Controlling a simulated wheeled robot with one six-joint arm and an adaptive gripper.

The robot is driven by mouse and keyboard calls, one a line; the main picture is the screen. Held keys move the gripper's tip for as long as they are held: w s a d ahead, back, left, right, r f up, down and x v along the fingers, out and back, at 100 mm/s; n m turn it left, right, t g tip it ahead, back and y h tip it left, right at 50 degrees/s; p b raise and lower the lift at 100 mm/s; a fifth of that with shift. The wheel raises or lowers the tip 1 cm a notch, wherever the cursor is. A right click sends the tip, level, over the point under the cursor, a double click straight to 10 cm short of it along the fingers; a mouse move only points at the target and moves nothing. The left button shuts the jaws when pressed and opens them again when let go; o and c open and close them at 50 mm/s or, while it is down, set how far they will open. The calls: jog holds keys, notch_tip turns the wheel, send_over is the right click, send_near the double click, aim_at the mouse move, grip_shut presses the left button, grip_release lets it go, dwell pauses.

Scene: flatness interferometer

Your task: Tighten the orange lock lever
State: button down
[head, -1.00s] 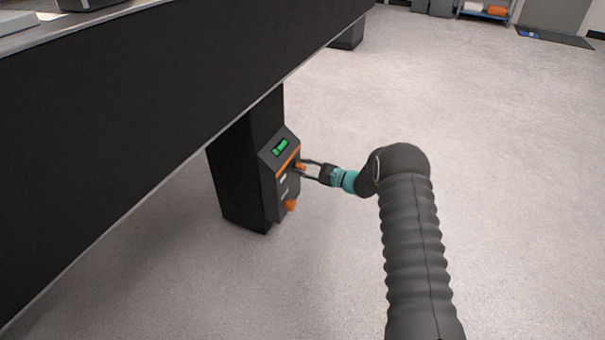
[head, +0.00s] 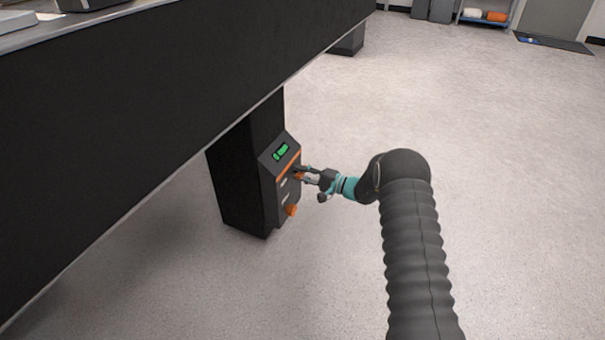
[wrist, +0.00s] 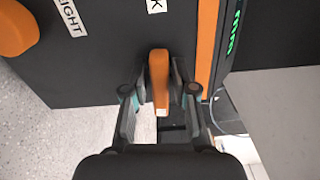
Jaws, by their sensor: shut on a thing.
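The orange lock lever (wrist: 158,80) sticks out from the dark control box (wrist: 100,75), beside a label of which only a "K" shows clearly. My gripper (wrist: 158,92) is shut on the lever, with one finger on each side of it. In the head view, my gripper (head: 303,173) reaches the front of the control box (head: 268,190) from the right. The lever (head: 299,177) shows there as a small orange patch, partly hidden by the fingers.
A round orange knob (head: 291,210) sits below the lever, near a partly visible "HEIGHT" label (wrist: 72,18). A green display (head: 281,151) and an orange stripe (head: 288,163) are above. The box is on a black table leg (head: 235,185) under the tabletop. Floor to the right is clear.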

jog(key=shift+s+a+f+n, duration=0.1)
jog(key=shift+n, duration=0.3)
jog(key=c, duration=1.1)
grip_release()
jog(key=shift+s+d, duration=0.1)
jog(key=shift+d, duration=0.6)
jog(key=v, duration=1)
jog(key=shift+s+d, duration=0.2)
jog(key=shift+d, duration=0.1)
